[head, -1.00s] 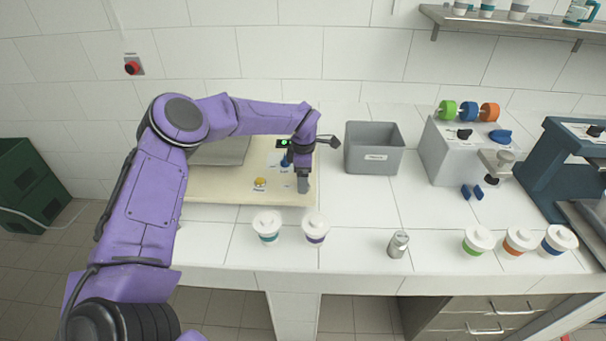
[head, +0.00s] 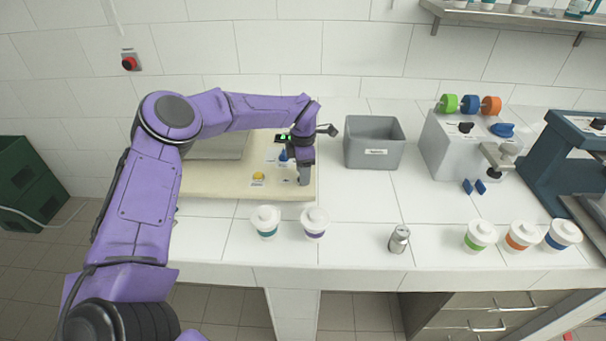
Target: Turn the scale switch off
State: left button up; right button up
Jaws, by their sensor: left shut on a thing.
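The scale (head: 220,187) is a beige board with a grey metal plate (head: 215,147), at the left of the counter. Its small display (head: 283,138) glows green. A blue knob (head: 283,155) and a yellow button (head: 258,176) sit on its panel. My left gripper (head: 304,180) points down at the panel's right side, just right of the blue knob. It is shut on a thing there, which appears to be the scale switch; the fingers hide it. My right gripper is out of view.
Two white lidded cups (head: 265,221) (head: 314,222) stand in front of the scale. A grey bin (head: 374,153) stands to its right. A metal can (head: 399,239) and several lidded cups (head: 480,236) stand along the front edge. A grey machine (head: 450,150) is farther right.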

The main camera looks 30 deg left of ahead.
pick_arm(q)
jog(key=n+b, duration=0.1)
jog(key=n, duration=0.1)
jog(key=n+b, duration=0.1)
jog(key=shift+f+n+b, duration=0.2)
jog(key=shift+n+b, duration=0.1)
jog(key=shift+n, duration=0.1)
jog(key=n+b, duration=0.3)
jog(key=n, duration=0.1)
jog(key=shift+n, duration=0.3)
jog(key=n+b, duration=0.3)
jog(key=n, duration=0.1)
jog(key=shift+r+n+b, duration=0.15)
jog(key=shift+n+b, duration=0.75)
jog(key=shift+n, duration=0.5)
jog(key=o, duration=1)
jog(key=shift+o, duration=0.2)
jog(key=shift+r, duration=0.1)
